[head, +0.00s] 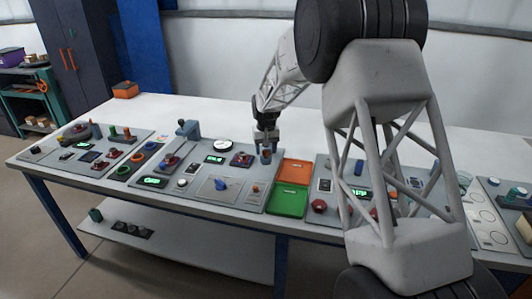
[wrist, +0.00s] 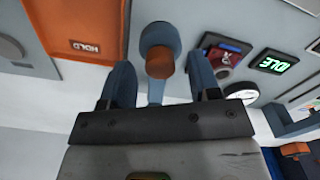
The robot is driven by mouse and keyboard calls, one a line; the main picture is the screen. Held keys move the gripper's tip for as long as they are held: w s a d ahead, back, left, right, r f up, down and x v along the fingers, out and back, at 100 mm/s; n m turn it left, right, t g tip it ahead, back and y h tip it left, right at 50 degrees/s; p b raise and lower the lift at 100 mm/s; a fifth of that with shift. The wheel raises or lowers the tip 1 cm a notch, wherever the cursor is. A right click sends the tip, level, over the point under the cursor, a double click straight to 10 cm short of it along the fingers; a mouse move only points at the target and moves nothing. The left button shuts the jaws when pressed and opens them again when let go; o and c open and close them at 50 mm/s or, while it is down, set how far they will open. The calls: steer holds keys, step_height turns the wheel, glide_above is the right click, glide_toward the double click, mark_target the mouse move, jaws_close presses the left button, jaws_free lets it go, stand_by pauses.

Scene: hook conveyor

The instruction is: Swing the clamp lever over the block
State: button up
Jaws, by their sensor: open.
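My gripper (head: 266,140) is open above the right end of the middle panel. In the wrist view its two fingers (wrist: 160,72) stand either side of an upright blue-grey post with an orange grip (wrist: 160,63), which looks like the clamp lever. Gaps show on both sides of the grip, so it is not held. In the head view the lever (head: 266,156) shows small just below my fingers. A dark red piece (head: 242,159), perhaps the block, sits on a pad left of the lever; it also shows in the wrist view (wrist: 224,62), right of the fingers.
An orange tray (head: 294,171) and a green tray (head: 287,202) lie right of the lever. A round gauge (head: 222,144), a lit green display (head: 214,159) and a blue-grey upright fixture (head: 187,130) stand to the left.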

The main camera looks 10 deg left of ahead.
steer(key=shift+f, duration=0.85)
steer(key=shift+c, duration=0.4)
jaws_close()
